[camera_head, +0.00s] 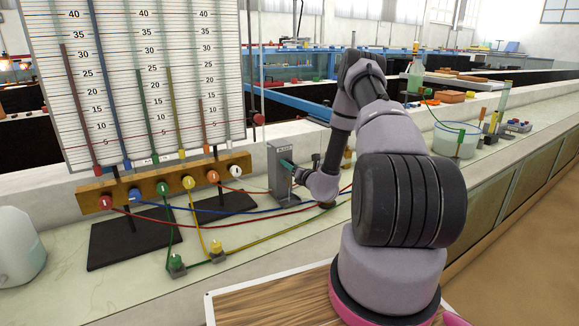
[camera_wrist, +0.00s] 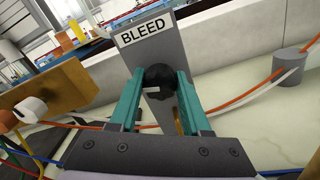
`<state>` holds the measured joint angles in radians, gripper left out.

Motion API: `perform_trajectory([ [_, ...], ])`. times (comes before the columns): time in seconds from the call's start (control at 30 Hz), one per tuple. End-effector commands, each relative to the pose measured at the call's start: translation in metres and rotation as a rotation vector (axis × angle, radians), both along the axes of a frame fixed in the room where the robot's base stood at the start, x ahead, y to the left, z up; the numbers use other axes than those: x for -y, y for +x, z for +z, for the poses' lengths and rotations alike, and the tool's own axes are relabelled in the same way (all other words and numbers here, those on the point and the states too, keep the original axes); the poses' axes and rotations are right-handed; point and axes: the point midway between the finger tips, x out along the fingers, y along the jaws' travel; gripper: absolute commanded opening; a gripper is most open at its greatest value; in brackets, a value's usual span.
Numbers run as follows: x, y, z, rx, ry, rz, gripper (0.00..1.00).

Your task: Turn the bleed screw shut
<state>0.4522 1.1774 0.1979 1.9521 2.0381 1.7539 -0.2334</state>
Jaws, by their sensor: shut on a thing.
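The bleed screw (camera_wrist: 160,79) is a dark round knob on a grey upright post (camera_wrist: 158,111) with a white label reading BLEED (camera_wrist: 145,29). In the wrist view my gripper (camera_wrist: 158,82) has its two teal fingers on either side of the knob, shut on it. A small light mark shows on the knob's face. In the head view the grey post (camera_head: 280,168) stands at the right end of the wooden manifold, and my gripper (camera_head: 290,167) reaches it from the right. The knob itself is hidden there.
A wooden manifold (camera_head: 88,200) with several coloured knobs stands left of the post, under a scaled tube board (camera_head: 120,80). Coloured hoses (camera_head: 262,211) run across the bench close below my gripper. A clear tub (camera_head: 455,140) stands farther right.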

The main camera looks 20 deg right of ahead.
Motion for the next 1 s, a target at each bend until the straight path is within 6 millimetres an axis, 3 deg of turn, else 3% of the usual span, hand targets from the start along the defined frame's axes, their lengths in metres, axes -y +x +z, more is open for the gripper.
perform_trajectory([
  [1.0,0.0023,-0.0006,-0.0024,-0.185,0.941,-0.003,0.0],
])
